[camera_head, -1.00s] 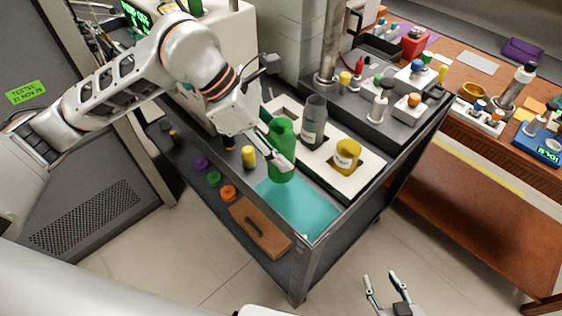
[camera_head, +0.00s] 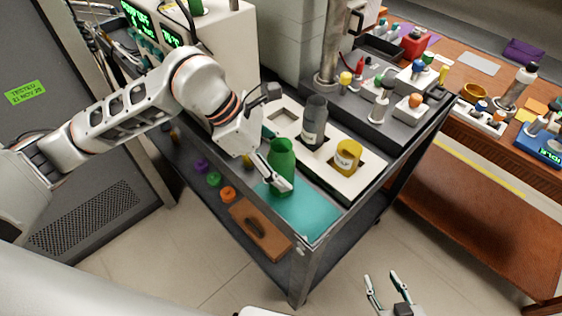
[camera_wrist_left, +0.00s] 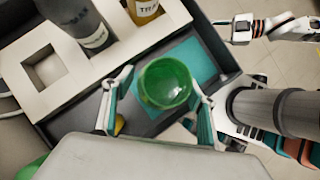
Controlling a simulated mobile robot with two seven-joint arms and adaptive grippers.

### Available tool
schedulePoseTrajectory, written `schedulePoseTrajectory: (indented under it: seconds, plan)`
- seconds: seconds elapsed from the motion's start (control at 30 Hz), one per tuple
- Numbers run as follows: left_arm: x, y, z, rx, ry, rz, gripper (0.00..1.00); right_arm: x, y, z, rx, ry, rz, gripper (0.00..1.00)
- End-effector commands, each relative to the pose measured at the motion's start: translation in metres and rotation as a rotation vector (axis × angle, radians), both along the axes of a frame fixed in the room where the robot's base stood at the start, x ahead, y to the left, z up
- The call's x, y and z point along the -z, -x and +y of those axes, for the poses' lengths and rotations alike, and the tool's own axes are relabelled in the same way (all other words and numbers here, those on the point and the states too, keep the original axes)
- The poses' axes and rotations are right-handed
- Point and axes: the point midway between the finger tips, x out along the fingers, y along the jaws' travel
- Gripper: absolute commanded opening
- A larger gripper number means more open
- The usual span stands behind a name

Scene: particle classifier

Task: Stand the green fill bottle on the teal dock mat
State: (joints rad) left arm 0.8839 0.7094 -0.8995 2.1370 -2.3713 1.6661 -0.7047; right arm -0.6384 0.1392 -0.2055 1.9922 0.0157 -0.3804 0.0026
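The green fill bottle (camera_head: 281,170) is upright between the fingers of my left gripper (camera_head: 274,179). In the left wrist view, the bottle (camera_wrist_left: 165,82) shows from above, with a finger on each side, and the gripper (camera_wrist_left: 160,98) is closed around it. The teal dock mat (camera_head: 308,212) lies at the cart's near end; the bottle's base overlaps its far-left part in the head view. I cannot tell whether the base touches it. The mat (camera_wrist_left: 200,62) is partly behind the bottle in the wrist view. My right gripper (camera_head: 387,284) is open and empty, away from the cart.
A white rack (camera_head: 368,175) beside the mat holds a grey bottle (camera_head: 314,122) and a yellow labelled bottle (camera_head: 347,156), with an empty square slot. A yellow object (camera_head: 247,161) stands behind my left gripper. Coloured caps and a brown handled piece (camera_head: 260,232) lie along the left side.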

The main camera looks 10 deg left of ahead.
Motion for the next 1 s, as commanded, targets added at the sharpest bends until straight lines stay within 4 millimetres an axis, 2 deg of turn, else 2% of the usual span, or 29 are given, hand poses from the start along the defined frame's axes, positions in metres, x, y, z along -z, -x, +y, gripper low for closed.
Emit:
schedulePoseTrajectory:
  seconds: [0.27, 0.43, 0.8, 1.0]
  plan:
    - [0.000, 0.000, 0.000, 0.000, 0.000, 0.000, 0.57, 0.000, 0.000, 0.000, 0.001, 0.001, 0.000, 0.40]
    - [-0.010, 0.000, 0.005, -0.002, -0.001, -0.002, 0.57, -0.002, -0.001, 0.000, 0.001, -0.001, -0.002, 0.40]
    - [-0.070, 0.007, 0.042, -0.003, -0.002, -0.005, 0.57, 0.000, 0.001, 0.000, 0.001, -0.002, 0.004, 0.40]
    - [-0.095, 0.011, 0.058, -0.003, -0.001, -0.003, 0.57, -0.001, 0.001, 0.001, 0.000, -0.003, 0.003, 0.40]
